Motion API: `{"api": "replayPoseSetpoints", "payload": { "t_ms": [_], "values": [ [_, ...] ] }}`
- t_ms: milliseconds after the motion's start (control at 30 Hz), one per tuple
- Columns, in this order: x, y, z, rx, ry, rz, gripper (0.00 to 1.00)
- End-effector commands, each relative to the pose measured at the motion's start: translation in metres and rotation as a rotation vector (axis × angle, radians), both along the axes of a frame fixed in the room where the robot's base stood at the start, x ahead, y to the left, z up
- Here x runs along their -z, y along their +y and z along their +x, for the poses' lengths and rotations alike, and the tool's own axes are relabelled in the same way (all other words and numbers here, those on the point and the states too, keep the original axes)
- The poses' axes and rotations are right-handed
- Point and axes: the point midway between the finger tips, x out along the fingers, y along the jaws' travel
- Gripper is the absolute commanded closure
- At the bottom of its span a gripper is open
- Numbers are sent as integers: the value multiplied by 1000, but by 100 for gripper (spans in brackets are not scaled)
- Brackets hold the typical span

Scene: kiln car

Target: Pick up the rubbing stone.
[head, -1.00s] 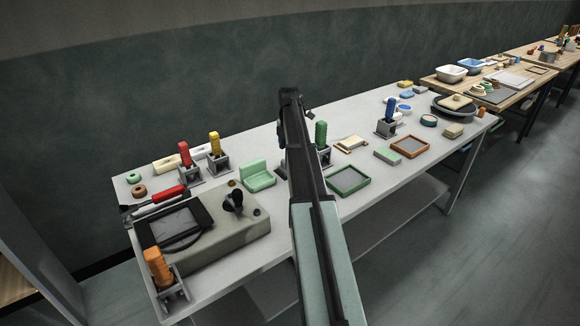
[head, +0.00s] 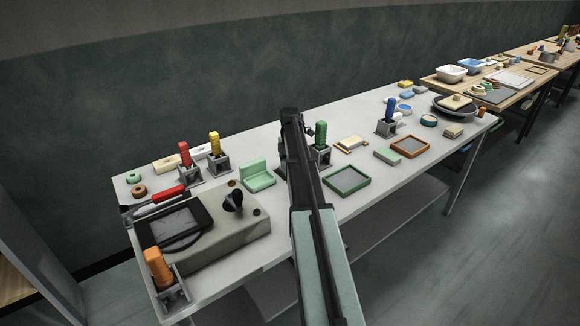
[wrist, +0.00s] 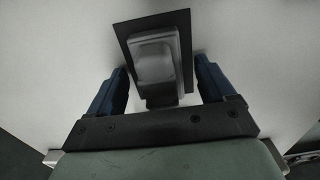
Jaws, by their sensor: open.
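In the wrist view, a grey block with rounded edges (wrist: 155,62), which looks like the rubbing stone, is over a dark square plate (wrist: 126,28). My gripper (wrist: 160,66) is open, with one blue finger on each side of the block. Gaps show between the fingers and the block, so I see no grip on it. How far the fingertips reach down beside it is hard to tell. In the head view, my arm hides the block and most of my gripper.
On the grey table (head: 330,220), a green tray (head: 348,180), a green block in a stand (head: 322,140) and a pale green angled piece (head: 258,177) are near my arm. A large grey box with a dark panel (head: 238,232) is at the left. The front edge right of my arm is clear.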

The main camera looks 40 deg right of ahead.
Motion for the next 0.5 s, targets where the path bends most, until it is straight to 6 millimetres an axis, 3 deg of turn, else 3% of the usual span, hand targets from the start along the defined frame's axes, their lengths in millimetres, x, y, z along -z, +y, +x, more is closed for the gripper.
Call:
{"api": "replayPoseSetpoints", "payload": {
  "t_ms": [67,500],
  "values": [
    [0,0,0,0,0,0,17],
    [-1,0,0,0,0,0,59]
  ]
}}
